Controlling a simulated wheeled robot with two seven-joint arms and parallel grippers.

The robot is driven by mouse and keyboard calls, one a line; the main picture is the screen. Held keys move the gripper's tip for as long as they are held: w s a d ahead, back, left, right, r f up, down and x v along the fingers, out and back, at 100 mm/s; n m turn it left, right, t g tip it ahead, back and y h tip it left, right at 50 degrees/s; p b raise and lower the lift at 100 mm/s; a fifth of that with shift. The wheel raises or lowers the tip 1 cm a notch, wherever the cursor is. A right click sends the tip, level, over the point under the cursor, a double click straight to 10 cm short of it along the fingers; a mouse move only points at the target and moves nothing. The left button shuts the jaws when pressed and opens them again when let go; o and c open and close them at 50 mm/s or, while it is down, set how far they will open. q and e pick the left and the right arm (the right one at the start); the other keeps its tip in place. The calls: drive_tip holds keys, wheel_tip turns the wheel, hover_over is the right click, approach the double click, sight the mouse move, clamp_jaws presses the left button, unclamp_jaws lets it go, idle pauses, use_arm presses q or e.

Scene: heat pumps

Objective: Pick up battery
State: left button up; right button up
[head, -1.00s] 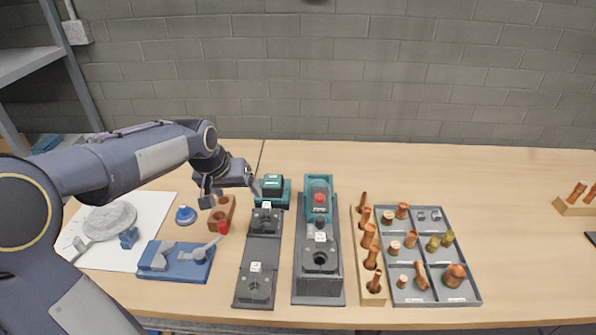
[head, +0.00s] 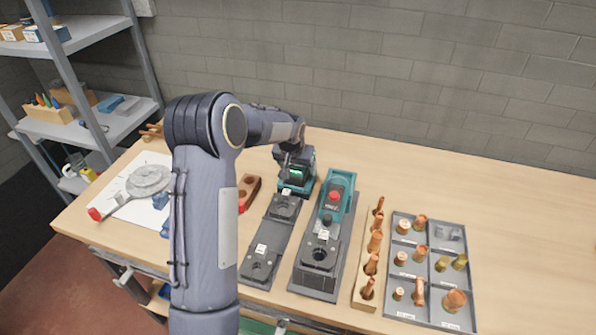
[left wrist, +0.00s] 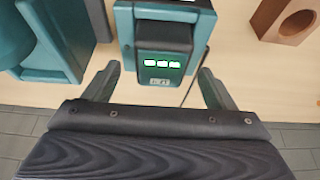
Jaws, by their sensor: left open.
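The battery (head: 296,173) is a dark block with a lit green panel, seated in a teal charger (head: 297,189) at the back of the bench. In the left wrist view the battery (left wrist: 163,55) shows its green display, with the teal charger (left wrist: 125,25) around it. My left gripper (head: 293,160) is at the battery, partly hidden by its own wrist. In the left wrist view the open left gripper (left wrist: 158,72) has one finger on each side of the battery, with visible gaps. My right gripper is not in view.
A teal device with a red button (head: 336,194) stands right of the charger. A brown block with holes (head: 249,188) is to the left. A wooden rack (head: 367,270) and grey tray (head: 430,290) of copper parts are at right. Shelves (head: 110,125) stand at left.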

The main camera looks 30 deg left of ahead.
use_arm(q)
drive_tip(key=shift+w+a+f, duration=0.1)
drive_tip(key=shift+w+f, duration=0.05)
drive_tip(key=shift+f, duration=0.3)
drive_tip(key=shift+r, duration=0.1)
drive_tip(key=c, duration=1.3)
drive_tip(key=shift+r, duration=0.1)
drive_tip(key=shift+r, duration=0.2)
wheel_tip(320, 180, up, 2)
drive_tip(key=shift+r+b, duration=0.1)
drive_tip(key=shift+b, duration=0.2)
drive_tip(key=s+r+b, duration=0.1)
drive_tip(key=s+r, duration=0.2)
drive_tip(key=s, duration=0.1)
drive_tip(key=s+r+b, duration=0.2)
drive_tip(key=s+r, duration=0.1)
drive_tip(key=s, duration=0.2)
drive_tip(key=s+r+b, duration=0.1)
drive_tip(key=s+r, duration=0.3)
drive_tip(key=s, duration=0.1)
drive_tip(key=shift+d+r, duration=0.1)
drive_tip(key=shift+d, duration=0.25)
